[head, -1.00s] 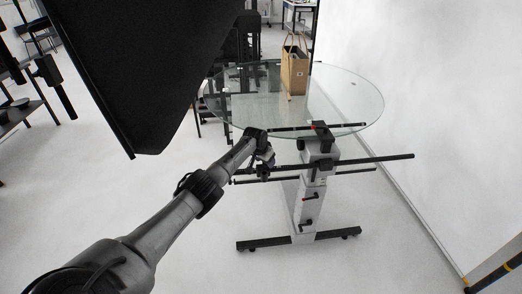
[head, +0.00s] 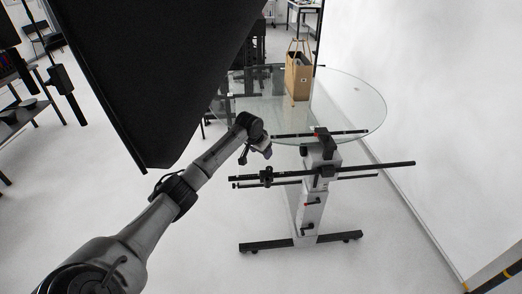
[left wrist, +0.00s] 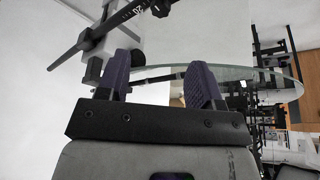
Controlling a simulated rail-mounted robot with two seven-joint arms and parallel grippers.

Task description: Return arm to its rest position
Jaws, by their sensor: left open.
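My left gripper (head: 266,152) hangs at the end of my grey arm, just left of the turntable stand, above the left end of the black rods (head: 345,169). In the left wrist view my left gripper (left wrist: 160,84) has its two purple fingers wide apart, with nothing between them. The glass turntable (head: 350,95) stands on a grey column (head: 311,207) with a black base. The black rods and the column head (head: 319,152) are apart from the fingers. My right gripper is not in view.
A brown paper bag (head: 299,80) stands on the glass near the back. A large black panel (head: 150,60) fills the upper left. White wall lies at the right. Dark tables (head: 25,110) stand at the far left. The floor around the stand is clear.

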